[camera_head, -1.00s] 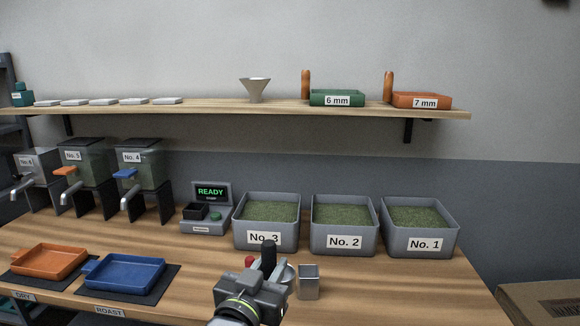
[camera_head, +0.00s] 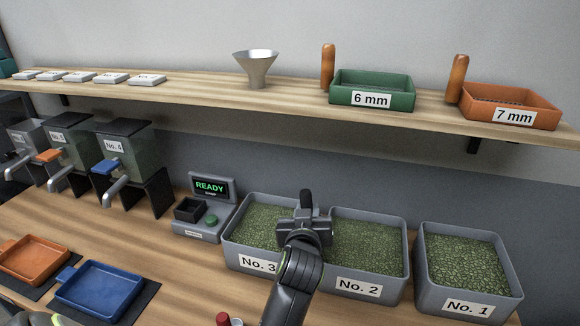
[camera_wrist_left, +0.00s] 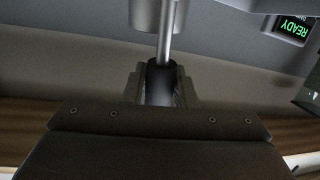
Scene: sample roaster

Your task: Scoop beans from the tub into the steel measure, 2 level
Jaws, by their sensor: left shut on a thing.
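My left gripper (camera_head: 306,212) is over the boundary between the No. 3 tub (camera_head: 250,262) and the No. 2 tub (camera_head: 365,292). It is shut on the black handle (camera_wrist_left: 162,84) of the scoop, whose handle end sticks up in the head view (camera_head: 306,198). The wrist view shows the scoop's steel stem (camera_wrist_left: 166,45) and part of its steel cup (camera_wrist_left: 154,14); whether beans are in it cannot be seen. Both tubs, and the No. 1 tub (camera_head: 465,306), hold green beans. The steel measure is not visible now.
A scale (camera_head: 210,208) reading READY stands left of the tubs. Blue (camera_head: 98,290) and orange (camera_head: 35,258) trays lie at left. A shelf (camera_head: 205,92) above holds a funnel (camera_head: 256,68) and green (camera_head: 372,88) and orange (camera_head: 510,105) sieves. A red-topped object (camera_head: 222,319) is at the bottom edge.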

